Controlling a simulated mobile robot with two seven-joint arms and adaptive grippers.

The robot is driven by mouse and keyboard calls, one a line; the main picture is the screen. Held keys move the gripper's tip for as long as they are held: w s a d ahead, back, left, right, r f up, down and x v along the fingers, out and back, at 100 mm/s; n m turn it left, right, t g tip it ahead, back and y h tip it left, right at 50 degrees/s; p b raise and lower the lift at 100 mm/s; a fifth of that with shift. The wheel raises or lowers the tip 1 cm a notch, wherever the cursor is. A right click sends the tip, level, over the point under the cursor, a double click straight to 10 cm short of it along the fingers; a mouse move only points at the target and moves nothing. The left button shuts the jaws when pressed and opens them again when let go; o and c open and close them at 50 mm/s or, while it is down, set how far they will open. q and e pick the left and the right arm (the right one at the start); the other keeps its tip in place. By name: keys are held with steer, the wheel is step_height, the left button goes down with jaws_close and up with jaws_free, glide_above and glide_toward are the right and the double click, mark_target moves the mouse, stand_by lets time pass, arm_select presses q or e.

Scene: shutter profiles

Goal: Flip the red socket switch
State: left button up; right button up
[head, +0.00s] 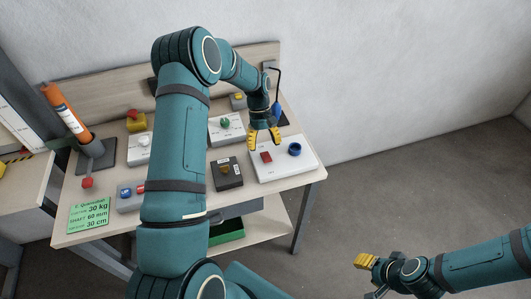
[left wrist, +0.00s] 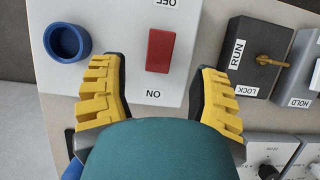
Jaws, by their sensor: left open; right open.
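The red socket switch (head: 266,157) is a red rectangular rocker on a white panel (head: 285,173) at the table's right end. In the left wrist view the red switch (left wrist: 160,50) lies between labels reading ON and OFF. My left gripper (head: 264,138) is open and empty above the panel, fingers pointing down near the switch. In the left wrist view its two yellow fingertips (left wrist: 161,70) are spread on either side of the switch, and no contact shows. My right gripper (head: 368,272) is open and empty, low at the right, away from the table.
A blue round socket (head: 295,149) sits on the same panel beside the switch. A dark box with a RUN/LOCK key switch (head: 227,172) stands to its left. A white box with a green knob (head: 225,124) stands behind. My left arm hides the table's middle. Floor right of the table is clear.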

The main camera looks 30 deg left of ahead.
mark_target(266, 156)
arm_select(q)
steer(key=shift+x, duration=2)
steer(key=shift+o, duration=0.2)
